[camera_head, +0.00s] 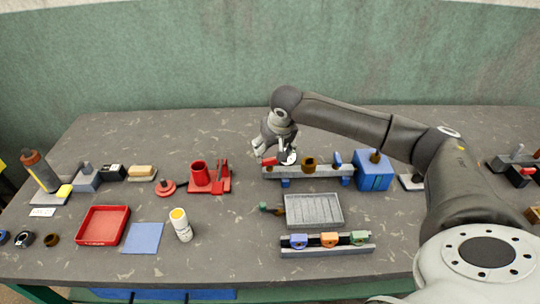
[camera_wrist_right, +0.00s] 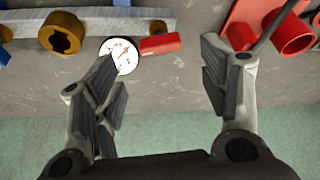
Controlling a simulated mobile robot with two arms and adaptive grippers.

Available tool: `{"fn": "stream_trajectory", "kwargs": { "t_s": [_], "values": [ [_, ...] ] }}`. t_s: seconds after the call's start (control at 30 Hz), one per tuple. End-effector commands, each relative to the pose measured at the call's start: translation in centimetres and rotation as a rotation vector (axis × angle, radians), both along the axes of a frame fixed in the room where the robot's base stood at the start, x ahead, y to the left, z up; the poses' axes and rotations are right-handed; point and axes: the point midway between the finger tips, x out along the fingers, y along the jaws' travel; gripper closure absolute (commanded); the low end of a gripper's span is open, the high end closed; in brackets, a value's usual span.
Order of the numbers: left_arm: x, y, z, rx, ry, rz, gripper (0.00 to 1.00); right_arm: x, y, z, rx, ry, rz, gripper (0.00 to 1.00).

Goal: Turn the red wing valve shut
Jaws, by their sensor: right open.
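The red wing valve (camera_head: 269,161) is at the left end of a grey pipe manifold (camera_head: 325,171) on the table. In the right wrist view its red wing (camera_wrist_right: 160,43) lies roughly level, just beside a white round gauge (camera_wrist_right: 122,55). My right gripper (camera_wrist_right: 160,72) is open and empty. Its two fingers stand on either side of the wing, with a gap to it on the right; contact cannot be told. In the head view my right gripper (camera_head: 270,152) is over the valve and partly hides it. My left gripper is not in view.
A brown ring (camera_wrist_right: 62,33) sits on the manifold beside the gauge. A red stand with a cup (camera_head: 200,175) is just left of the valve. A blue box (camera_head: 373,172) is at the manifold's right end. A grey tray (camera_head: 313,210) lies in front.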

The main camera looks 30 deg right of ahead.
Motion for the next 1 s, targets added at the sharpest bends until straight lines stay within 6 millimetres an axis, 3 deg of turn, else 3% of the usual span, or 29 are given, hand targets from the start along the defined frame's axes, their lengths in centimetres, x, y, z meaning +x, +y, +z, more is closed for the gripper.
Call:
{"fn": "stream_trajectory", "kwargs": {
  "t_s": [0.13, 0.3, 0.7, 1.0],
  "values": [
    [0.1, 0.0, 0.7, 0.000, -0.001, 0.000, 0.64, 1.0, -0.3, -2.6, 0.000, 0.003, 0.001, 0.32],
    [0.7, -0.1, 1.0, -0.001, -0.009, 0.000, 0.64, 1.8, -0.5, -4.5, -0.001, 0.001, 0.001, 0.32],
    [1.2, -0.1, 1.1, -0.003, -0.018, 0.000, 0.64, 2.1, -0.6, -5.4, -0.002, -0.001, 0.001, 0.32],
    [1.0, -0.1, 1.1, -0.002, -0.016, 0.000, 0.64, 2.1, -0.6, -5.4, -0.001, -0.001, 0.002, 0.68]
  ]
}}
